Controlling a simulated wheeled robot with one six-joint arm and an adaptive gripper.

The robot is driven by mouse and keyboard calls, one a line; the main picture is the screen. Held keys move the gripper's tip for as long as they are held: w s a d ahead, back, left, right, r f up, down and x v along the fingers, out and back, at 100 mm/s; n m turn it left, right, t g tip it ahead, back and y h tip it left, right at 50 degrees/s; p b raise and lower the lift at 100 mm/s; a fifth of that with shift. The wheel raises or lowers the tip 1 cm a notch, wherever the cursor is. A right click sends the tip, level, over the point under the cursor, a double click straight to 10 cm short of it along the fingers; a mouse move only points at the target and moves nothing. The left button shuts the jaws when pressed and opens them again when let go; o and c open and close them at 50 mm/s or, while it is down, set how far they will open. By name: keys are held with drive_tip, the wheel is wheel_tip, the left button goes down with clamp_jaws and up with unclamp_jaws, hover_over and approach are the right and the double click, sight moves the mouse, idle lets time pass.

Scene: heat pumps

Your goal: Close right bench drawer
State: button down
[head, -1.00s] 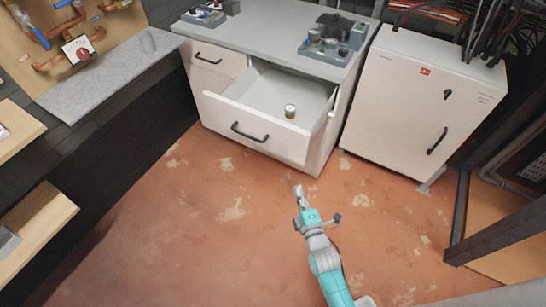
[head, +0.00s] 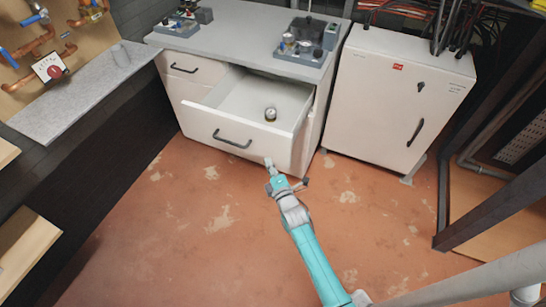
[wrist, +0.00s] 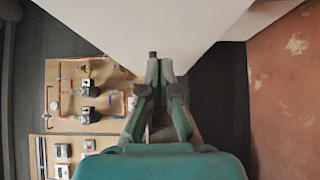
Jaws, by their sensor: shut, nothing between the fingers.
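The right bench drawer (head: 262,105) is pulled out of the white bench, with a dark bar handle (head: 232,139) on its front. A small round gauge-like part (head: 270,114) lies inside it. My gripper (head: 268,162) is shut and empty, low in front of the drawer's right half, near its lower front edge. In the wrist view my gripper (wrist: 153,62) points at a large white surface, likely the drawer front (wrist: 145,25). I cannot tell whether the fingertips touch it.
A closed left drawer (head: 186,68) sits beside the open one. Devices (head: 305,42) stand on the bench top. A white cabinet (head: 395,95) stands to the right. A grey wall shelf (head: 85,85) is at left. The reddish floor (head: 190,220) in front is clear.

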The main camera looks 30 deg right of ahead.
sight(270, 149)
drive_tip(key=shift+w+d, duration=0.5)
drive_tip(key=shift+d, duration=0.25)
drive_tip(key=shift+w+d, duration=0.5)
drive_tip(key=shift+d, duration=0.2)
